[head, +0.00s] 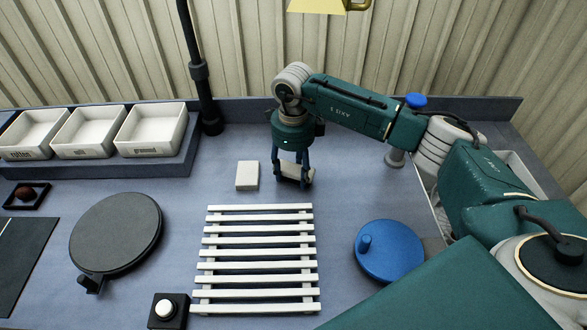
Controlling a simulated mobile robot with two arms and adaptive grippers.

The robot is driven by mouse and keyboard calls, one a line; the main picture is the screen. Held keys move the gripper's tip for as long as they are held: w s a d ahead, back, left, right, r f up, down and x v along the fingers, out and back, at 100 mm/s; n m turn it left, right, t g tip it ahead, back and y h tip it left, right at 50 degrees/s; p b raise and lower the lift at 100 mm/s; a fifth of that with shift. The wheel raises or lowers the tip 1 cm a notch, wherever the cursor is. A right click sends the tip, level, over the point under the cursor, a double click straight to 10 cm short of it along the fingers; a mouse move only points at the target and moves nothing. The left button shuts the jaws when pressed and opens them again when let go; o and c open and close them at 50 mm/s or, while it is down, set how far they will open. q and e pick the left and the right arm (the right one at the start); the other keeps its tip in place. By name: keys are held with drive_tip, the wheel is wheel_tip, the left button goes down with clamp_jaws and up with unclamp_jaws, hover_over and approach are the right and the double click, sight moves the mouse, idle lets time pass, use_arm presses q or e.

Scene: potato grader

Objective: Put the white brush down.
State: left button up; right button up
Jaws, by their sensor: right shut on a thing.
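My right gripper (294,181) points down behind the slatted rack. It is shut on a pale, blocky thing, which I take to be the white brush (291,171). The fingers cover part of the brush, and it is low over or at the table; I cannot tell whether it touches. My left gripper is not in view.
A cream block (247,175) lies just left of my right gripper. A white slatted rack (258,267) is in front. A dark round plate (117,231), a blue disc with a knob (390,253) and a white button (165,308) stand around it. White bins (150,140) line the back left.

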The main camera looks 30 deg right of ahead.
sight(293, 171)
drive_tip(key=shift+f, duration=0.1)
drive_tip(key=o, duration=0.8)
drive_tip(key=shift+o, duration=1.1)
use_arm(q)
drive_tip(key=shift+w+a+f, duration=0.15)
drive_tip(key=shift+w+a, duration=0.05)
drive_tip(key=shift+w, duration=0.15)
use_arm(e)
drive_tip(key=shift+r, duration=0.65)
use_arm(q)
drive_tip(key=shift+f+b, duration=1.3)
drive_tip(key=shift+b, duration=0.15)
use_arm(e)
wheel_tip(293, 171, up, 11)
